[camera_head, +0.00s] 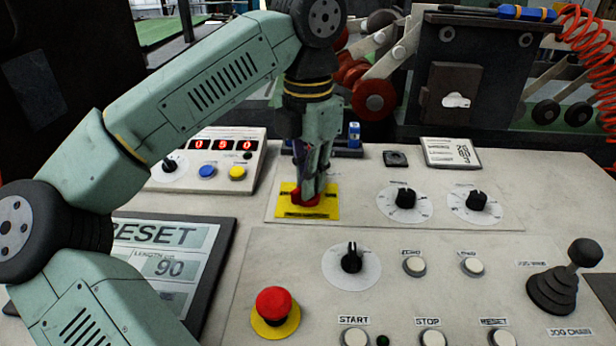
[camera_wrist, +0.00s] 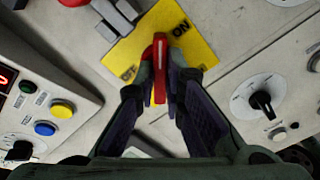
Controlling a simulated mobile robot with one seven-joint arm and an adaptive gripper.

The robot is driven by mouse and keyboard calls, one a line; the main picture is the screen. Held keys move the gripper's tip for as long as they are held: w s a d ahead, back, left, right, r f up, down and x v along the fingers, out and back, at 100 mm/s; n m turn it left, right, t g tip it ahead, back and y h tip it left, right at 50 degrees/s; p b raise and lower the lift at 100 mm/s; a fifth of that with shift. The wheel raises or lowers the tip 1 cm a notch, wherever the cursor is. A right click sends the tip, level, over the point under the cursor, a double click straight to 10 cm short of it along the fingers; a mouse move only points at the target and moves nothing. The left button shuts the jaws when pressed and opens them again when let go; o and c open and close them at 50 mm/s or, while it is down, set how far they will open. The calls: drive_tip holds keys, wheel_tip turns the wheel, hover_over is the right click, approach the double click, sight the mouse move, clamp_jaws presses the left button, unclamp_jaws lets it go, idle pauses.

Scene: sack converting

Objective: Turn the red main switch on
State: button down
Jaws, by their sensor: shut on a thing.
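The red main switch (camera_head: 304,200) sits on a yellow plate (camera_head: 330,209) on the control panel. In the wrist view the red handle (camera_wrist: 160,60) stands between my fingertips, with a pale line along it. The yellow plate (camera_wrist: 122,62) there carries the word ON at its right and another, partly covered label at its left. The handle lies between the two labels, upright in the picture. My gripper (camera_head: 308,185) points down over the switch. In the wrist view my gripper (camera_wrist: 160,78) is shut on the handle, one finger on each side.
A display box (camera_head: 205,160) reading 050 stands left of the switch. Dials (camera_head: 405,198) lie to its right. A red emergency button (camera_head: 273,304), a black selector (camera_head: 351,258) and a joystick (camera_head: 560,275) are nearer the front. A RESET screen (camera_head: 170,255) lies at left, partly behind my arm.

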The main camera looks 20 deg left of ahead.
drive_tip(key=shift+m, duration=0.4)
drive_tip(key=c, duration=1.7)
unclamp_jaws()
wheel_tip(320, 180, up, 8)
drive_tip(key=shift+f, duration=0.2)
drive_tip(key=shift+f, duration=0.1)
